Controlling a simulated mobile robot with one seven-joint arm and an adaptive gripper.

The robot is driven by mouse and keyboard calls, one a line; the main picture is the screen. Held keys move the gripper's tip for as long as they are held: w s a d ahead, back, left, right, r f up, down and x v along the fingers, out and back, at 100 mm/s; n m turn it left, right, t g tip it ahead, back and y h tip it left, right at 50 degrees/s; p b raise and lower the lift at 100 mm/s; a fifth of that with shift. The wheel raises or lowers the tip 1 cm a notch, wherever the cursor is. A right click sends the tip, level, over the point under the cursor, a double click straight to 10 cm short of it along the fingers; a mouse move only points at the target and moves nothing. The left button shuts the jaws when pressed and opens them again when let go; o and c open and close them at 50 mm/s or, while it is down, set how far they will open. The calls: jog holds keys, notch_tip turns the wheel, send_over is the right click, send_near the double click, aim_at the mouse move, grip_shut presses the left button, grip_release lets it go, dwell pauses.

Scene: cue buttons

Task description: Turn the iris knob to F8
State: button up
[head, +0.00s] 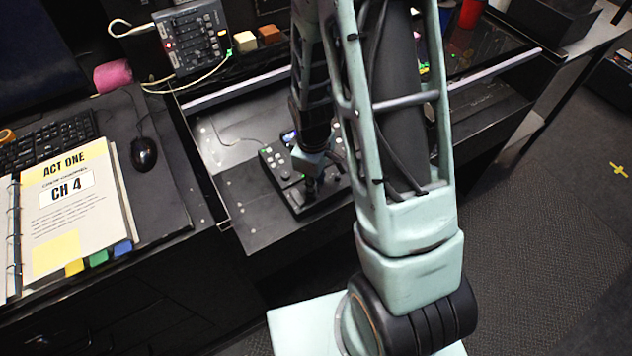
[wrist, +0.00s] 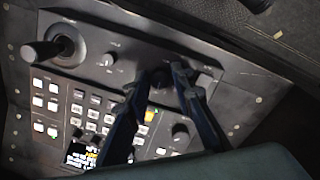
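A dark control panel shows in the wrist view (wrist: 100,85) and in the head view (head: 282,182). It bears a joystick (wrist: 42,51), several lit buttons, a small display (wrist: 82,155) and several knobs. My gripper (wrist: 160,75) is low over the panel, its two fingers apart on either side of a dark round knob (wrist: 160,79). I cannot tell whether the fingers touch it. The labels and any F8 mark are too small to read. In the head view my gripper (head: 309,188) is at the panel, partly hidden by my arm.
An open binder (head: 85,215) reading "ACT ONE, CH 4" lies at the left, beside a keyboard (head: 50,140) and a mouse (head: 144,154). A small mixer (head: 192,40) with cables stands at the back.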

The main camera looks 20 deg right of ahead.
grip_shut()
jog(key=shift+m, duration=0.4)
jog(key=m+b, duration=0.1)
jog(key=m, duration=0.1)
jog(key=shift+m, duration=0.3)
jog(key=shift+m+y+b, duration=0.3)
jog(key=shift+m+b, duration=0.05)
jog(key=shift+m, duration=1.15)
jog(key=shift+o, duration=2.3)
grip_release()
